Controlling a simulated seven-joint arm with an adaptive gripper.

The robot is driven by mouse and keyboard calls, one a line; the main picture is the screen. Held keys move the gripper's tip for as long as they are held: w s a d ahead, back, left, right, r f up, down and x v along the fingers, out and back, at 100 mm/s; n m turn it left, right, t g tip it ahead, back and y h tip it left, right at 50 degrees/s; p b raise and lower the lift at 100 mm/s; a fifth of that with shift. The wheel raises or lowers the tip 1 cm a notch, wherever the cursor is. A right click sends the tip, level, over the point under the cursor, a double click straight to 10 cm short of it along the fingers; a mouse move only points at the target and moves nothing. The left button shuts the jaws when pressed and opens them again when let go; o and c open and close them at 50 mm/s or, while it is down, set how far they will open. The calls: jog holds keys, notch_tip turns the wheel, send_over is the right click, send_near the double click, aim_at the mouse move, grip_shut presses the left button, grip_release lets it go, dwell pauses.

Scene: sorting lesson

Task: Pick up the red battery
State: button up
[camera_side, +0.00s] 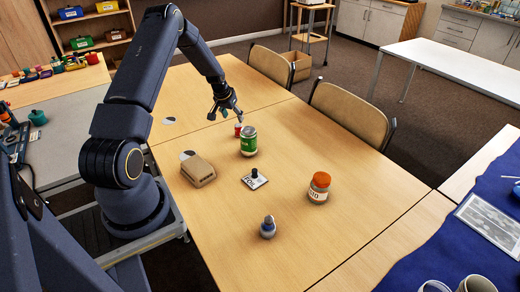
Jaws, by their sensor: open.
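A small red object (238,131), which looks like the red battery, stands on the wooden table just left of and behind a green can (248,148). The can stands close to it, and I cannot tell if they touch. My gripper (226,116) is above the table, a little up and left of the red object. It is open, and no object shows between its fingers. One finger comes close to the red object's top in the picture; I see no clear contact.
A tan box (198,171), a white card with a dark knob (255,180), an orange-lidded jar (318,193) and a blue-grey bottle (268,229) stand nearer. Chairs (350,111) line the right edge. The table's near part is mostly clear.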

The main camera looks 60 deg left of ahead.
aim_at(237, 126)
jog(key=x, duration=1)
jog(key=shift+a+f, duration=0.1)
jog(key=shift+f, duration=0.15)
grip_shut()
